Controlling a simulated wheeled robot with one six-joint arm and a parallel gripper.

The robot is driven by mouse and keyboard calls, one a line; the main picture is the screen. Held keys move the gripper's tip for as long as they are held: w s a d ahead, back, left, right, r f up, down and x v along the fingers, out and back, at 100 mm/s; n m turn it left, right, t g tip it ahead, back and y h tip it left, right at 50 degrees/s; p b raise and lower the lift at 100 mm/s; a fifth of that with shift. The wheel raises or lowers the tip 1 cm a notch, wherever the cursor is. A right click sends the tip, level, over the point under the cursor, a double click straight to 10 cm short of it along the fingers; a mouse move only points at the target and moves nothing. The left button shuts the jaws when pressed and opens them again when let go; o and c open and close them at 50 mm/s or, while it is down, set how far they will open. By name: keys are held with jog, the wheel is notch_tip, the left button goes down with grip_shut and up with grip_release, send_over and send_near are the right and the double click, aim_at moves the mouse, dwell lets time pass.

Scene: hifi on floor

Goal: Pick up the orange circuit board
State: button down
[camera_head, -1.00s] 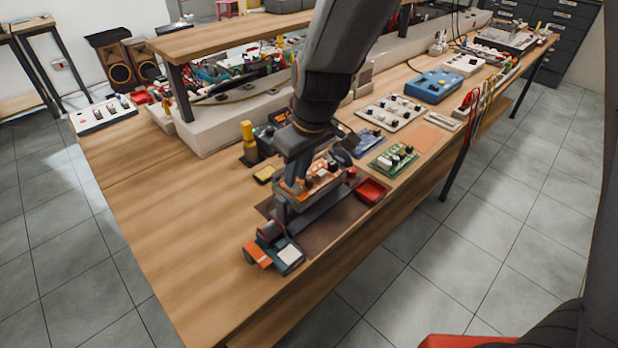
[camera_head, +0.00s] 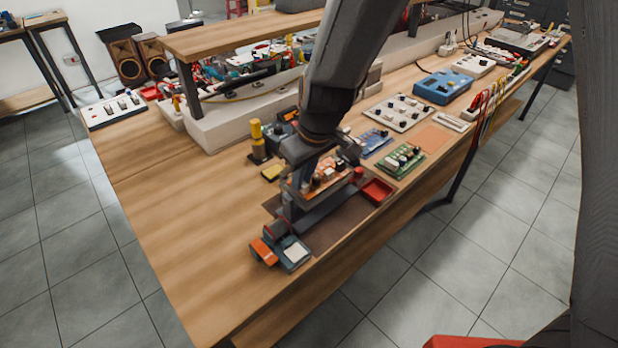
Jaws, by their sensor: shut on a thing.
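The orange circuit board (camera_head: 333,172), with dark and pale parts on it, sits at a grey holder (camera_head: 325,212) on a brown mat near the front edge of the wooden bench. My gripper (camera_head: 303,181) reaches down from above and is shut on the board's left side. The wrist and fingers hide part of the board. I cannot tell whether the board is clear of the holder.
A red tray (camera_head: 377,191) and a green board (camera_head: 402,160) lie close on the right. A blue-and-orange device (camera_head: 282,251) is in front, and a yellow-topped bottle (camera_head: 257,140) stands behind left. A raised shelf (camera_head: 240,36) is behind.

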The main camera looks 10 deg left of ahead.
notch_tip(320, 180, up, 14)
jog(key=p, duration=0.1)
dwell(1.0)
